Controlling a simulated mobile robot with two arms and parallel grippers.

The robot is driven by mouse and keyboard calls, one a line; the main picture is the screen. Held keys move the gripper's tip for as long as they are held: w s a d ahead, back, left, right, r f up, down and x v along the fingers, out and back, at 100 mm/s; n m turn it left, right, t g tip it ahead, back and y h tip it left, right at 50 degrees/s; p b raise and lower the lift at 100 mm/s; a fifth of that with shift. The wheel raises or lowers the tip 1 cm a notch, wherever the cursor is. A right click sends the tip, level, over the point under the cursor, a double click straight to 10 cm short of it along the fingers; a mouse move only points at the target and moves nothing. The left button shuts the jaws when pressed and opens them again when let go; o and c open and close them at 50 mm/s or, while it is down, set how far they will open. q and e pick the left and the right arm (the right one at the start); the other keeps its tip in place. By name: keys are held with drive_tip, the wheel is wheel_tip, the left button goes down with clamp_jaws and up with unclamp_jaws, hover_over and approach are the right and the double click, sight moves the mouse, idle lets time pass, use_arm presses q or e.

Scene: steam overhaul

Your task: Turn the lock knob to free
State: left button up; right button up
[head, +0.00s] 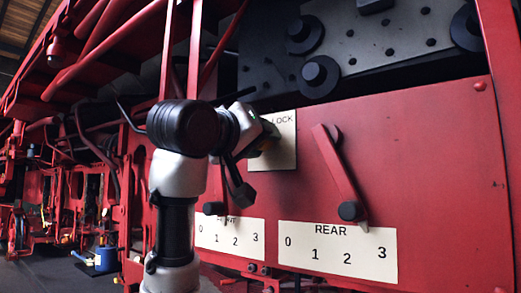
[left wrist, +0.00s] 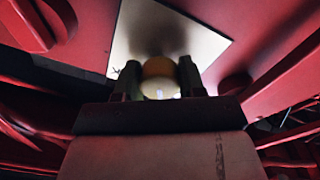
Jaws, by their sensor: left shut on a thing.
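The lock knob (left wrist: 158,78) is round and yellowish, in front of a pale plate in the left wrist view. My left gripper (left wrist: 160,88) has one dark finger on each side of it and is shut on it. In the head view my left gripper (head: 262,140) reaches the pale lock plate (head: 284,155) from the left. The word LOCK shows at the plate's top; the gripper covers the plate's left part and the knob, so I cannot tell which way the knob points. My right gripper is in neither view.
Right of the lock plate, a red lever (head: 340,172) with a black handle slants down toward the high end of the REAR scale (head: 338,250). The front scale (head: 230,238) is partly behind my left arm. A blue can (head: 106,258) stands on the floor at far left.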

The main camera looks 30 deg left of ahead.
use_arm(q)
drive_tip(key=shift+n+b, duration=0.7)
drive_tip(key=shift+n, duration=0.9)
drive_tip(key=o, duration=0.9)
